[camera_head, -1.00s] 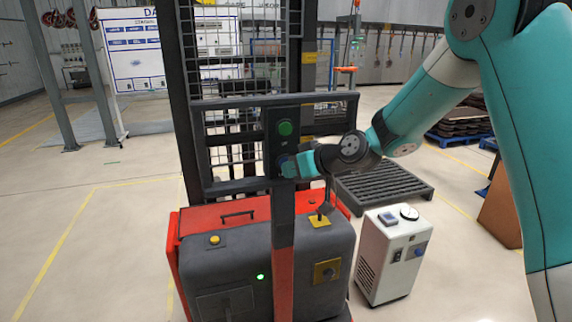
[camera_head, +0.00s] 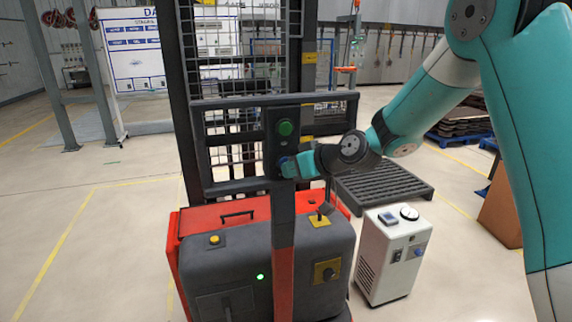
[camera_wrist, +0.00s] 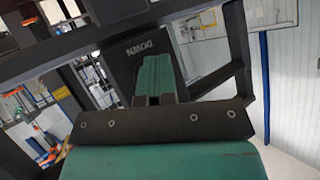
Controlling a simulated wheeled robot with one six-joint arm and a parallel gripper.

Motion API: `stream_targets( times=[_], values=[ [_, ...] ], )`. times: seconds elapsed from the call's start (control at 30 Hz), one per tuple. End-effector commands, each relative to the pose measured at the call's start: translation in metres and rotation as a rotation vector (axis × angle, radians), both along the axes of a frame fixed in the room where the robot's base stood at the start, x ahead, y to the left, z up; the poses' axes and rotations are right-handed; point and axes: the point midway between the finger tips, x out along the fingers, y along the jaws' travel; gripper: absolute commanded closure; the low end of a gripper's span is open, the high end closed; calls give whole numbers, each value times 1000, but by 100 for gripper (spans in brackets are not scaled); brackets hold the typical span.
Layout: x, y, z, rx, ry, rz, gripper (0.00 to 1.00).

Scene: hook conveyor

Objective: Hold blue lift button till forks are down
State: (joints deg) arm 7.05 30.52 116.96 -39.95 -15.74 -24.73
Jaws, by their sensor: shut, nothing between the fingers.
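The stacker's dark control box (camera_head: 282,140) is fixed on the upright post, with a green button (camera_head: 285,128) at its upper part. The blue button (camera_head: 282,160) is below the green one and mostly hidden by my gripper (camera_head: 290,167). My gripper is shut and empty, its fingertips at the blue button. Whether they press it in, I cannot tell. In the wrist view, the teal fingers (camera_wrist: 155,76) are together in front of the box face, below the word DOWN (camera_wrist: 139,49), and cover the button. The forks cannot be made out.
The red and grey stacker body (camera_head: 265,262) stands below, with a lit green lamp (camera_head: 260,277). A white cabinet (camera_head: 385,265) and a dark slatted pallet (camera_head: 383,190) are to the right. The floor at left is clear.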

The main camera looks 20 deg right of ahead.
Motion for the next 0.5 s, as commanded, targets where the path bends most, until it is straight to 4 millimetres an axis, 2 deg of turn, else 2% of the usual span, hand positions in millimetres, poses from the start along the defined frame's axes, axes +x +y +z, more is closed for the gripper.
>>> stream_targets(
  times=[0.5],
  values=[
    [-17,0,0,0,-1,-1,100]
  ],
)
